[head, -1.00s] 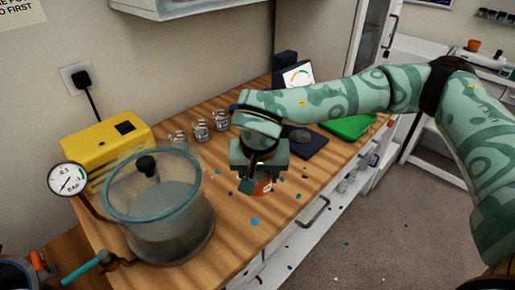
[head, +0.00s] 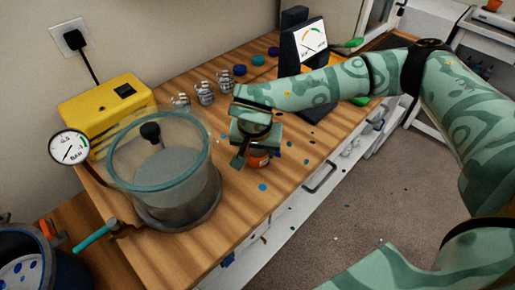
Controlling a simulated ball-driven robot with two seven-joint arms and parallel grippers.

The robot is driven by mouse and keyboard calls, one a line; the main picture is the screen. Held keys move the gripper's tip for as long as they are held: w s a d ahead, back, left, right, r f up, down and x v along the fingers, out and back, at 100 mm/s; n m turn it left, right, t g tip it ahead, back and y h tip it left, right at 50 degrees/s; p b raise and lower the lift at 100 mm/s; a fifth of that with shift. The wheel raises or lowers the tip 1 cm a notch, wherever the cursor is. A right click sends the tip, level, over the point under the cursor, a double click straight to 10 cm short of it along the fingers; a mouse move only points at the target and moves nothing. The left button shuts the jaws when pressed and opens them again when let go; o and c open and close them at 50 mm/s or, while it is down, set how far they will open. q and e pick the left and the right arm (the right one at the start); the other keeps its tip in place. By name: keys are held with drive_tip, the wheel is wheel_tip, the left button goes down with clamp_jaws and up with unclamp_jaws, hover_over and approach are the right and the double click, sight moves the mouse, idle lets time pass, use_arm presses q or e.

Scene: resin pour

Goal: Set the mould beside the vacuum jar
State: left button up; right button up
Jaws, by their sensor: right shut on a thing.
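The vacuum jar (head: 165,205), a clear round chamber with a teal rim and a black-knobbed lid, stands on the wooden bench at left centre. My right gripper (head: 252,150) is just right of it, pointing down and shut on a small round orange mould (head: 259,159). The gripper hides most of the mould; only its orange side with a pale patch shows. The mould is low over the bench, apart from the jar; I cannot tell whether it touches the wood. My left gripper is not in view.
A yellow pump (head: 105,115) and a gauge (head: 69,147) stand behind and left of the jar. Small glass jars (head: 204,93) are behind my gripper. A scale display (head: 308,43) stands farther back. Bare bench (head: 225,215) lies in front, with coloured drips.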

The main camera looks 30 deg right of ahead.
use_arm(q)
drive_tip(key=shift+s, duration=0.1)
use_arm(e)
drive_tip(key=shift+f, duration=0.1)
drive_tip(key=o, duration=1)
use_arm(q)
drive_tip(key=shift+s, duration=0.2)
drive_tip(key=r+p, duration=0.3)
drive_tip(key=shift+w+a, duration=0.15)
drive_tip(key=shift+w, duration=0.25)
use_arm(e)
drive_tip(key=v, duration=1.2)
drive_tip(key=shift+s, duration=0.1)
